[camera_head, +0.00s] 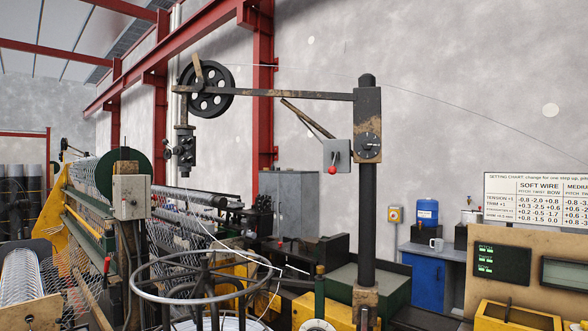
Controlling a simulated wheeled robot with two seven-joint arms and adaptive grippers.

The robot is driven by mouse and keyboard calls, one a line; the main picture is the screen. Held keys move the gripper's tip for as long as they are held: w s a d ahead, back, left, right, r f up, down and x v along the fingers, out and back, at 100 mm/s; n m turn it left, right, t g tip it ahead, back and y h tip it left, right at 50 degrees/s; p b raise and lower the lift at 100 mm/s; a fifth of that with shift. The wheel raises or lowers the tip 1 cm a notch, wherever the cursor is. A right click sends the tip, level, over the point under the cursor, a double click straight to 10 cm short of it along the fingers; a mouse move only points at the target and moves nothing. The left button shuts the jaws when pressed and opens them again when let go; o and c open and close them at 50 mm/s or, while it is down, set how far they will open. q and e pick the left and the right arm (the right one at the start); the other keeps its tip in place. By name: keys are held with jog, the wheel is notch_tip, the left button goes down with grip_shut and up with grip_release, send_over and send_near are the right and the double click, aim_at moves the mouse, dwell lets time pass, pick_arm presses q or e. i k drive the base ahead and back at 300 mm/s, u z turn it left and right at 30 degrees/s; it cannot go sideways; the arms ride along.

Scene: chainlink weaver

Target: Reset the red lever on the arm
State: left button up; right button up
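A small grey switch box (343,153) hangs below the horizontal metal arm (290,95), left of the upright dark post (367,210). A lever with a red ball knob (332,171) is on the box's front, and the knob hangs at the low end, pointing down. The arm runs from the post to a black spoked pulley wheel (208,89) at its left end. A thin wire passes over the wheel and off to the right. Neither of my grippers shows in the view.
A wire wheel-shaped reel (202,277) stands in the near centre. The weaving machine (105,205) with chainlink mesh fills the left. A control desk (500,270) with screens stands at the right, below a white setting chart (535,198). A blue cabinet (424,280) stands behind.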

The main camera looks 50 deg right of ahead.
aim_at(332, 170)
jog(key=z, duration=0.2)
jog(key=i, duration=0.95)
jog(key=z, duration=1.2)
jog(key=i, duration=0.7)
jog(key=z, duration=0.6)
